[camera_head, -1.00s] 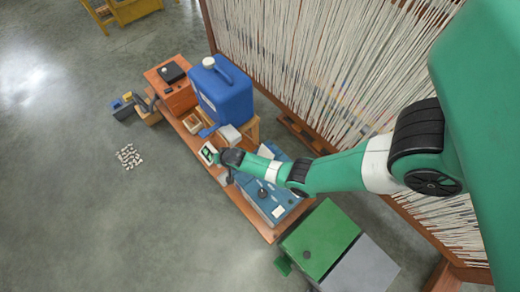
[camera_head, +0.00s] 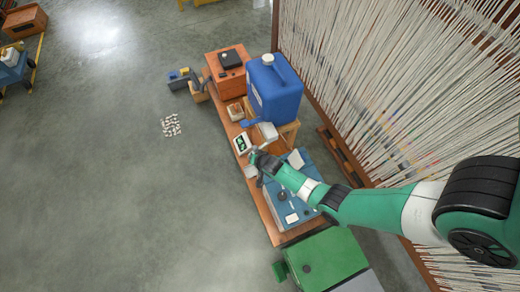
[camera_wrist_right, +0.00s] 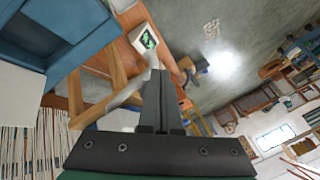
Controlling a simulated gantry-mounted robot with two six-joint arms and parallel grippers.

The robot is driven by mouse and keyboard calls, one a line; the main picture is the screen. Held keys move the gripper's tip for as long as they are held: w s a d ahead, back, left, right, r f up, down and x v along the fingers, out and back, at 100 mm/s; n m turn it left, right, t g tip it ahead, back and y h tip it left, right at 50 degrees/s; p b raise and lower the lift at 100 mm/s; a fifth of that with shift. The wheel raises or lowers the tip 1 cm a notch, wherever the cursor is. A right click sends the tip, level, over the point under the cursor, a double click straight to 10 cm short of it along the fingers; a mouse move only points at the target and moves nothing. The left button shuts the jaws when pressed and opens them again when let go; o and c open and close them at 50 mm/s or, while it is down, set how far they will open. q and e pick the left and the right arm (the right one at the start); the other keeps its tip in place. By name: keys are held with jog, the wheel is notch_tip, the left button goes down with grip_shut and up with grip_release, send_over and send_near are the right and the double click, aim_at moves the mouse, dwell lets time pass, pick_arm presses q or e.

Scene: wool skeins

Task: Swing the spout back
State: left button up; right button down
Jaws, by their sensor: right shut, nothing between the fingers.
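The large blue jug (camera_head: 274,92) with a pale cap stands on a wooden stand (camera_head: 288,134) on the bench. A small blue piece (camera_head: 250,122) juts out low at the jug's left front; I cannot tell for certain whether it is the spout. My right gripper (camera_head: 259,160) is over the bench, in front of the stand. Its fingers (camera_wrist_right: 160,78) are together and empty. My left gripper is not in view.
A scale with a green display (camera_head: 241,143) is just beyond my right gripper. A blue case (camera_head: 283,206) lies below my arm. An orange box (camera_head: 227,75) stands at the bench's far end. The floor to the left is mostly clear.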

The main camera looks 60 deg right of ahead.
jog(key=a+r+p, duration=0.4)
jog(key=a+r, duration=0.2)
jog(key=r, duration=0.2)
jog(key=shift+s, duration=0.25)
